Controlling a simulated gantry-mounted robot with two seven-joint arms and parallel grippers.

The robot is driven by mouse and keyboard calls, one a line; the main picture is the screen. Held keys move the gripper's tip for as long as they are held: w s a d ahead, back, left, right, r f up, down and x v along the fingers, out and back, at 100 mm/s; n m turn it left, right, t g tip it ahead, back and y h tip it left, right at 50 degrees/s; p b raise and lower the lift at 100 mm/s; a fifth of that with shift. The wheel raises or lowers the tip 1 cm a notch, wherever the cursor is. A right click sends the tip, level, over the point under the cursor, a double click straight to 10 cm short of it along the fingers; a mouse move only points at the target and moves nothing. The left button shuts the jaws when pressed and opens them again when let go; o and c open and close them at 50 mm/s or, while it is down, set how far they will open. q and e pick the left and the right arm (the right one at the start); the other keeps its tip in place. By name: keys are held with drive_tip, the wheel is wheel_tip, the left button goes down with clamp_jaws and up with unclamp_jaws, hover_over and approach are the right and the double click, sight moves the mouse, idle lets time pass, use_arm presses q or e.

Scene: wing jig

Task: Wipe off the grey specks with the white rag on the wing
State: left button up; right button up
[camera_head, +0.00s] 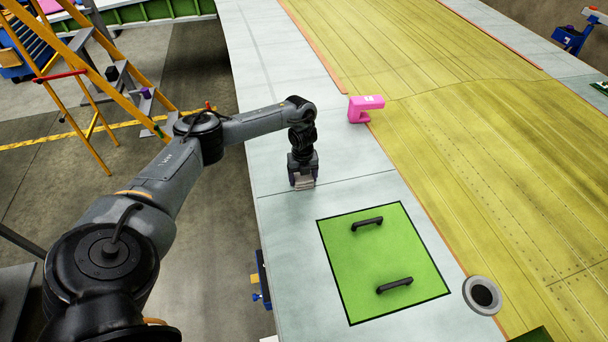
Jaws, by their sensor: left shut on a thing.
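The wing (290,230) runs away from me, with a pale grey-white border and a yellow-green skin on the right. My left gripper (303,184) points down at the pale border, beyond the green panel. It is shut on a small pale thing, which looks like the white rag (305,183); little of it shows below the fingers. I cannot tell whether it touches the surface. No grey specks can be made out at this size. My right gripper is not in view.
A green panel (350,285) with two black handles lies nearer me on the wing. A pink tool (362,110) stands right of my gripper. A round metal ring (482,295) is at lower right. A yellow ladder (75,80) stands on the floor at left.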

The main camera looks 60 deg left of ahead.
use_arm(q)
drive_tip(key=shift+s+a, duration=0.15)
drive_tip(key=shift+s, duration=0.65)
wheel_tip(320, 180, up, 4)
drive_tip(key=p, duration=0.3)
drive_tip(key=shift+r+p, duration=0.15)
drive_tip(key=shift+p, duration=0.15)
wheel_tip(320, 180, up, 4)
drive_tip(key=p, duration=0.3)
drive_tip(key=shift+p, duration=0.3)
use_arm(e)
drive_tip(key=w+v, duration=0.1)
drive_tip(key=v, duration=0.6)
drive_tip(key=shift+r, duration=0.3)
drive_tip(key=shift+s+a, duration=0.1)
